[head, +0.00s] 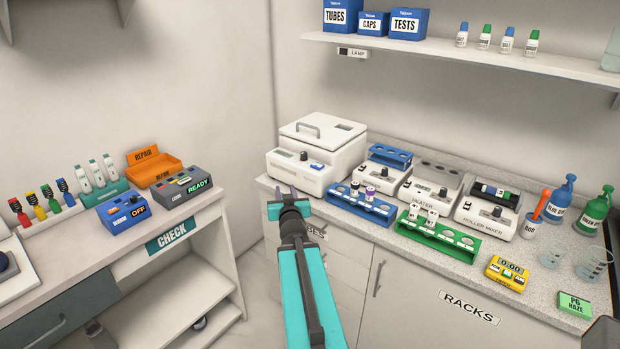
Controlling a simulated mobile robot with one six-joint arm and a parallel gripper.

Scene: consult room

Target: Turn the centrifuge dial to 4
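The centrifuge (345,142) is a white box with a closed lid and a grey handle, at the left end of the right-hand counter. Its front panel has a small display, a dark dial (304,156) and a blue button (317,165). The dial's setting is too small to read. My gripper (287,190) is in front of and below the centrifuge's front panel, near the counter's front edge, apart from the dial. Its fingers point away from me and are too small to tell open from shut. I see nothing held in it.
A blue rack (362,207) with tubes stands right of my gripper. Behind it are a heater (428,190) and a roller mixer (487,213). A green rack (438,240) is at the counter's front. The left bench (75,245) is separate, with a floor gap between.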

